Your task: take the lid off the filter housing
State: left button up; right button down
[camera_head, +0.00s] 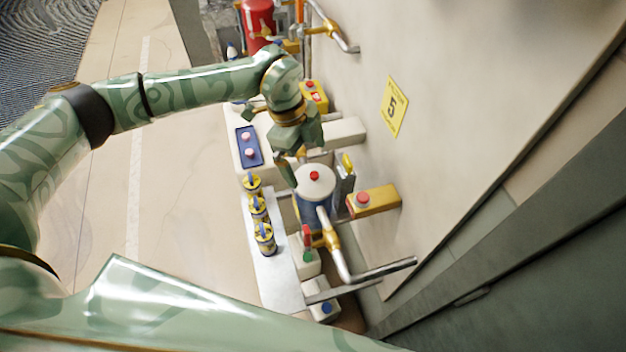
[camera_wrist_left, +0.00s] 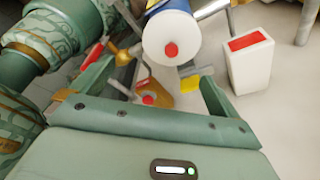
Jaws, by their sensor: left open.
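The filter housing (camera_head: 309,208) is a blue cylinder beside the wall, right of centre in the head view. Its round white lid (camera_head: 314,187) with a red knob (camera_head: 314,175) sits on top. In the left wrist view the lid (camera_wrist_left: 162,32) and its red knob (camera_wrist_left: 171,50) show at the top, with a strip of the blue housing (camera_wrist_left: 153,5) behind. My left gripper (camera_head: 304,158) is open and empty, just behind the lid in the head view, apart from the knob. My right gripper is not in view.
A metal pipe with a brass fitting (camera_head: 330,238) runs in front of the housing. A yellow box with a red button (camera_head: 383,198) is on the wall to the right. Several yellow-and-black items (camera_head: 257,207) stand on a pale bench (camera_head: 267,280) to the left. Open floor (camera_head: 180,190) lies farther left.

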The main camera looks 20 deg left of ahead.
aim_at(314, 173)
pick_arm(q)
jog(key=w+f, duration=0.1)
jog(key=w+d+f, duration=0.1)
jog(key=f, duration=0.1)
jog(key=shift+s+f, duration=0.25)
jog(key=shift+f, duration=0.55)
jog(key=x, duration=0.3)
jog(key=shift+w+a+f+b, duration=0.1)
jog(key=shift+f+b, duration=0.2)
jog(key=shift+b, duration=0.1)
jog(key=shift+f, duration=0.1)
jog(key=c, duration=0.5)
jog(key=shift+c, duration=1.1)
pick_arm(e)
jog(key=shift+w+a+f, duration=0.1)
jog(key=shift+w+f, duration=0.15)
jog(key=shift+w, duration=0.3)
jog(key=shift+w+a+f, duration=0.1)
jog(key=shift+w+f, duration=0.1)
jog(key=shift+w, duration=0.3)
